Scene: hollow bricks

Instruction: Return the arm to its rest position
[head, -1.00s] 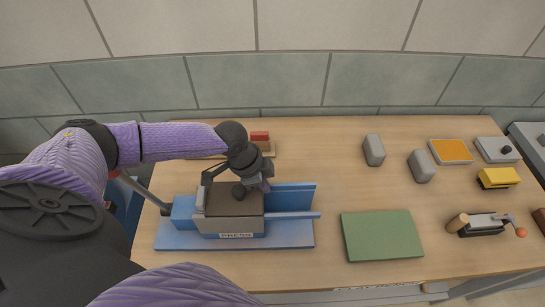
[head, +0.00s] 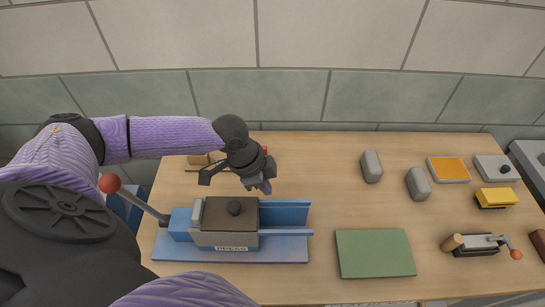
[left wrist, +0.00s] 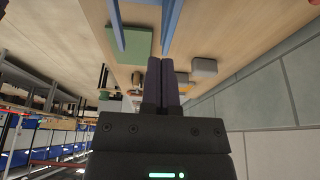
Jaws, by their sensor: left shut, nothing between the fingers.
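My left gripper (head: 262,186) is above the table, just behind the brown press box. Its fingers (left wrist: 162,82) are together in the left wrist view, with nothing between them. My left arm (head: 170,137) reaches in from the left, above the table's back left part. My right gripper is not in view.
A lever with a red ball (head: 110,184) stands left of the press. A green mat (head: 374,253) lies right of it. Two grey blocks (head: 372,166) stand farther back. An orange-topped tray (head: 448,170), a yellow block (head: 496,197) and a crank device (head: 478,244) are at the right.

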